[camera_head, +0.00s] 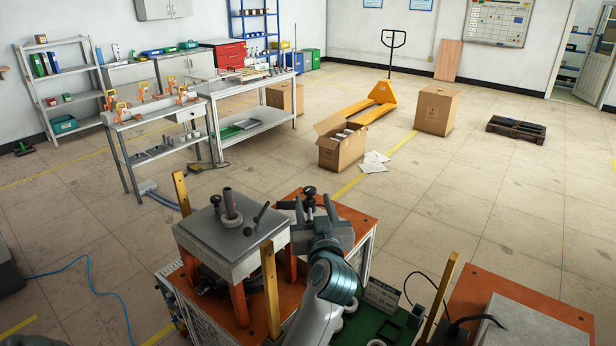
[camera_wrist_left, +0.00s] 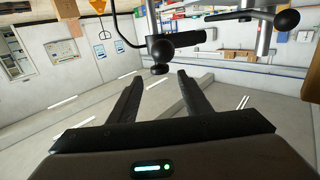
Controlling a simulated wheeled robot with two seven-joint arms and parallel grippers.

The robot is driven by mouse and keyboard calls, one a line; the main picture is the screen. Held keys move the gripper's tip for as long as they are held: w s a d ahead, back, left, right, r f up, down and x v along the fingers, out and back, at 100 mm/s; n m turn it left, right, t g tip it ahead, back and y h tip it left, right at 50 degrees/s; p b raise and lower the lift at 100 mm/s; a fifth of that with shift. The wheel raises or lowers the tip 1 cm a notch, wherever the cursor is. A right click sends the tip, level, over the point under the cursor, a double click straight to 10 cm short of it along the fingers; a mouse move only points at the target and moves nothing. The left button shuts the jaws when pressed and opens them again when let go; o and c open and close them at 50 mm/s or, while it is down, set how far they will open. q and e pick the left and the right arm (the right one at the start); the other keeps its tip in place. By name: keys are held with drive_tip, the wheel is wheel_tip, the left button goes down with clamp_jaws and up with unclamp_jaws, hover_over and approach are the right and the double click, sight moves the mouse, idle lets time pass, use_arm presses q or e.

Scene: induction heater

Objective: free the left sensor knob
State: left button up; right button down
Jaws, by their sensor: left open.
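My left gripper (camera_head: 314,212) is at the upper middle of the heater bench, just right of the grey-topped unit. In the left wrist view its two dark fingers (camera_wrist_left: 161,84) are spread, with nothing between them. A black sensor knob (camera_wrist_left: 160,47) on a post shows just beyond the fingertips, apart from them. A black knob (camera_head: 309,191) shows right behind the gripper in the head view. A second black ball knob (camera_wrist_left: 287,20) on a lever is at the upper right of the wrist view. The lower part of the knob mount is hidden behind the gripper in the head view. My right gripper does not show.
The grey-topped unit (camera_head: 216,243) on orange legs, with a post and lever, stands left of my gripper. Brass uprights (camera_head: 270,287) rise close by. Another orange bench (camera_head: 548,308) is at the lower right. The floor beyond is mostly open, with an open carton (camera_head: 340,150).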

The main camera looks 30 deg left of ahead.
use_arm(q)
drive_tip(key=p+x, duration=0.4)
drive_tip(key=x, duration=0.6)
drive_tip(key=shift+w+a, duration=0.2)
drive_tip(key=shift+a, duration=0.1)
drive_tip(key=c, duration=1)
